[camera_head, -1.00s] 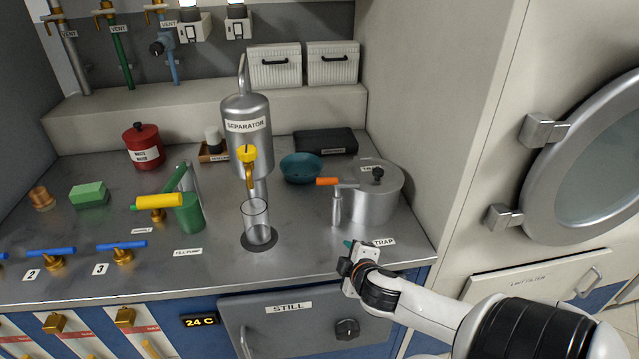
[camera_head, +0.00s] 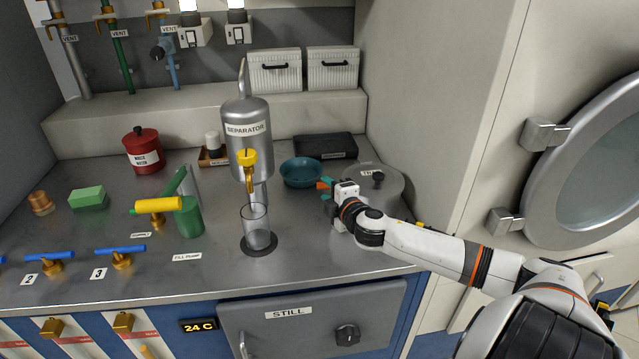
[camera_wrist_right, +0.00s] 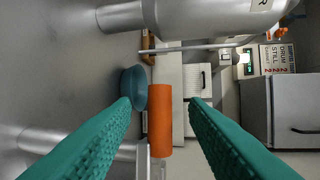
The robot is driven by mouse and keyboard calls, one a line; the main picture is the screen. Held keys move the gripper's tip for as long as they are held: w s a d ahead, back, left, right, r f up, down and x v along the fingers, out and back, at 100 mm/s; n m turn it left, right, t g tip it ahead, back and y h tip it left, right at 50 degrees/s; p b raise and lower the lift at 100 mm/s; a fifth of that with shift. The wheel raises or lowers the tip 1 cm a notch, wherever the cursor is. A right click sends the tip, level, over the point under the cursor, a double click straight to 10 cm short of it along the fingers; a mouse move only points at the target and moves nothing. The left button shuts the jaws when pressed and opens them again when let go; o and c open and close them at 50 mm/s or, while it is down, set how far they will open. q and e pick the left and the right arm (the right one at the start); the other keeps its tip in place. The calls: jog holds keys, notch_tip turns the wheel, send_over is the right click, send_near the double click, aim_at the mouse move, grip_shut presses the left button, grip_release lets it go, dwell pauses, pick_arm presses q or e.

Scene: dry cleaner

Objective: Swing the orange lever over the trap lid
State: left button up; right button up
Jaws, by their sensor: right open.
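My right gripper (camera_head: 327,190) is open at the lever, in front of the trap. In the right wrist view the orange grip (camera_wrist_right: 160,120) lies between the two green fingertips, nearer the left finger, with a gap to the right one. I cannot tell whether a finger touches it. My left gripper is not in view.
A teal bowl (camera_head: 301,172) sits just left of the lever. The separator (camera_head: 248,145) and a glass beaker (camera_head: 257,228) stand further left. A black case (camera_head: 325,146) lies behind. A tall cream wall (camera_head: 440,100) rises right of the trap.

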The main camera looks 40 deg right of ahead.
jog(key=shift+x, duration=2.8)
jog(key=shift+f, duration=0.1)
grip_shut()
